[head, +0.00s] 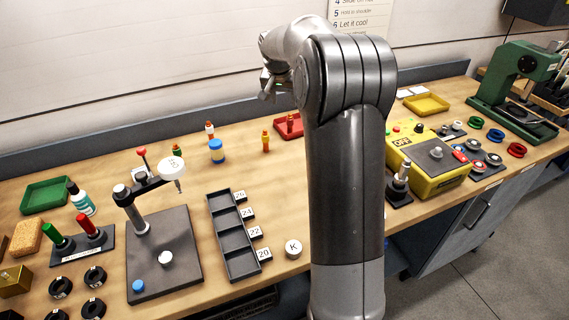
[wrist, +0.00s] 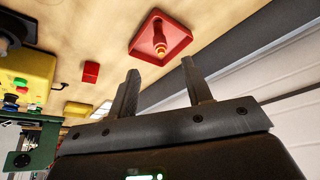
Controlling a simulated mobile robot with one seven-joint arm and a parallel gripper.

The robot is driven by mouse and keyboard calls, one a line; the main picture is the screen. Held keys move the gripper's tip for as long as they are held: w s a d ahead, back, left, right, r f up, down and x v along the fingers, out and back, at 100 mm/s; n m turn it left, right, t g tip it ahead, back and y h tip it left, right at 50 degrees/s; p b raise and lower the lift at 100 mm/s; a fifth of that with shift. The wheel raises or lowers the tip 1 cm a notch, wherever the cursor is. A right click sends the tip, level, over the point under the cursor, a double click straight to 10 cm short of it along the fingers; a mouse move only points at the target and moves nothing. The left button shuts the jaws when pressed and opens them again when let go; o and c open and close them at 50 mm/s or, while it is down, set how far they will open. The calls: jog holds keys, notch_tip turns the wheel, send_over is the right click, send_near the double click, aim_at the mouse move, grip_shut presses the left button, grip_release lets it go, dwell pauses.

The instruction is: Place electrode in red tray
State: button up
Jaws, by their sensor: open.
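The red tray (head: 280,130) stands near the back of the bench, partly hidden by my arm in the head view. It shows whole in the wrist view (wrist: 178,33). A small red and orange peg-like piece, seemingly an electrode (wrist: 159,42), is inside the tray; its top also shows in the head view (head: 290,122). My gripper (wrist: 160,69) is open, with empty space between its fingers. It is raised above the bench near the tray, apart from the piece. In the head view my gripper (head: 269,86) is partly hidden by my arm.
Similar small pegs stand on the bench: orange (head: 265,141), red-white (head: 209,130) and green-red (head: 178,150). A blue-topped jar (head: 216,151) stands among them. A yellow tray (head: 426,104) and yellow control box (head: 437,168) are at right. The back wall is close behind.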

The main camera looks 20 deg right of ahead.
jog(key=s+a+r+n, duration=0.1)
jog(key=s+a+r, duration=0.25)
jog(key=s, duration=0.35)
jog(key=s+a+r+n+t+y, duration=0.1)
jog(key=s+a+r+n, duration=0.1)
jog(key=s+a, duration=0.35)
jog(key=s+a+r+n, duration=0.1)
jog(key=s+a+r, duration=0.2)
jog(key=s, duration=0.6)
jog(key=s+a+f+n+y, duration=0.1)
jog(key=s+a+f, duration=0.1)
jog(key=s, duration=0.7)
jog(key=s+a+f+n+t, duration=0.1)
jog(key=s+a+f+n, duration=0.1)
jog(key=s, duration=0.8)
jog(key=shift+s+a+f+y, duration=0.3)
jog(key=shift+a+f+y, duration=0.1)
jog(key=shift+a+f, duration=0.4)
